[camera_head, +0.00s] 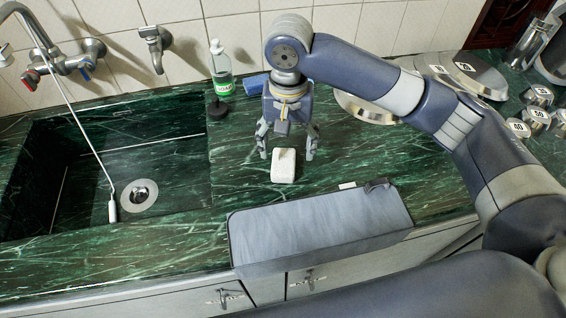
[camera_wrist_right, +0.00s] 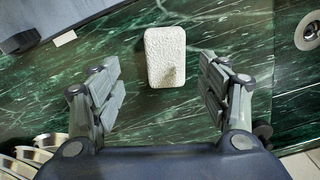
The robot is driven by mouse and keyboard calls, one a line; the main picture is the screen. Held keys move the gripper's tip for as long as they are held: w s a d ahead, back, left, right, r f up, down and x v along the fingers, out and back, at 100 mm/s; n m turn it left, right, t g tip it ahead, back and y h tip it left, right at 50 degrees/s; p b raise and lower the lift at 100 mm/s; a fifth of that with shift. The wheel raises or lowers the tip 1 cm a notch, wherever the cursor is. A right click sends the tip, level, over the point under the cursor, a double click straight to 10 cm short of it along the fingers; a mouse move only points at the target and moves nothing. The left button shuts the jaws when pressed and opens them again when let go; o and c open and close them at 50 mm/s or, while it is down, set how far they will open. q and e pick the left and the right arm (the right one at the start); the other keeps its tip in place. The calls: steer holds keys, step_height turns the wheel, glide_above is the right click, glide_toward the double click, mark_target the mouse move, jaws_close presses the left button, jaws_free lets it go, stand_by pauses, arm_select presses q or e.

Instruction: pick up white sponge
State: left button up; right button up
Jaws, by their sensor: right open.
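The white sponge (camera_head: 283,166) lies flat on the green marble counter, just in front of my right gripper in the head view. My right gripper (camera_head: 288,147) points down and is open and empty, its two fingers spread wide. In the right wrist view the sponge (camera_wrist_right: 165,57) lies ahead of the space between the fingertips (camera_wrist_right: 160,80), with counter showing on both sides. I see no contact between the fingers and the sponge. My left gripper is not in view.
A grey box-like object (camera_head: 318,228) lies along the counter's front edge. A sink (camera_head: 165,185) is at the left. A soap bottle (camera_head: 221,70) and a blue sponge (camera_head: 254,84) stand behind. Metal lids (camera_head: 366,108) and several numbered weights (camera_head: 538,96) are at the right.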

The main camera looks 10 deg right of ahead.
mark_target(284, 161)
steer(key=shift+w+f, duration=0.1)
steer(key=shift+f, duration=0.8)
steer(key=f, duration=0.4)
steer(key=shift+w+a+f, duration=0.15)
steer(key=shift+w+a, duration=0.05)
steer(key=shift+a, duration=0.1)
steer(key=shift+f, duration=0.45)
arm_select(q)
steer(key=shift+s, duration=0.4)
arm_select(e)
steer(key=c, duration=1)
